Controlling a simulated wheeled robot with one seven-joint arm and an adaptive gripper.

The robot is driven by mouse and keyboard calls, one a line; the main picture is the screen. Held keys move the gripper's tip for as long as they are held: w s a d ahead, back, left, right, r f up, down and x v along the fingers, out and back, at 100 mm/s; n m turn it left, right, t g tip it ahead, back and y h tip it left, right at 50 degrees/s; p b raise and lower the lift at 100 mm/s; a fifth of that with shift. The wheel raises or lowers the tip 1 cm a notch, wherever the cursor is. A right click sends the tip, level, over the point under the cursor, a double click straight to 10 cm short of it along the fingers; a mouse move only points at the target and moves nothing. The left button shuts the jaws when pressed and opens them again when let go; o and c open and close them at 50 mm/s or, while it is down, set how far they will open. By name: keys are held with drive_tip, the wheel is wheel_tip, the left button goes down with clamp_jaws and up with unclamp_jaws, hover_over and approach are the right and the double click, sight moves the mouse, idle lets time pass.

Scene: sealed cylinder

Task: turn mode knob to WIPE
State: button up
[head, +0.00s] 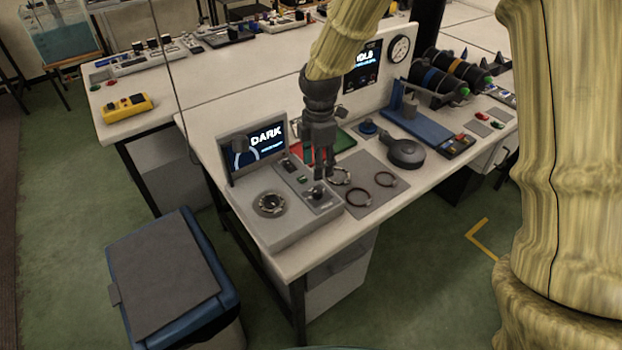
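A grey console (290,228) stands at the near left corner of the white bench. It carries a small control panel with a dark knob (317,193), which seems to be the mode knob; its labels and pointer are too small to read. A screen (264,138) behind it reads "DARK". My gripper (323,176) points down just above the knob, its fingertips close to the knob's top. I cannot tell whether they touch it or how far apart the fingers are. WIPE is not legible anywhere.
A round ringed port (270,204) lies left of the knob. A lidded blue bin (205,320) stands on the floor in front.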

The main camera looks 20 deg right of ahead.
sight(317, 190)
drive_tip(key=shift+w+a+f+p, duration=0.1)
drive_tip(key=shift+f+p, duration=0.45)
drive_tip(key=shift+f, duration=1.95)
drive_tip(key=shift+w+f+p, duration=0.1)
drive_tip(key=shift+f+p, duration=0.45)
drive_tip(key=shift+f, duration=1.95)
drive_tip(key=c, duration=1)
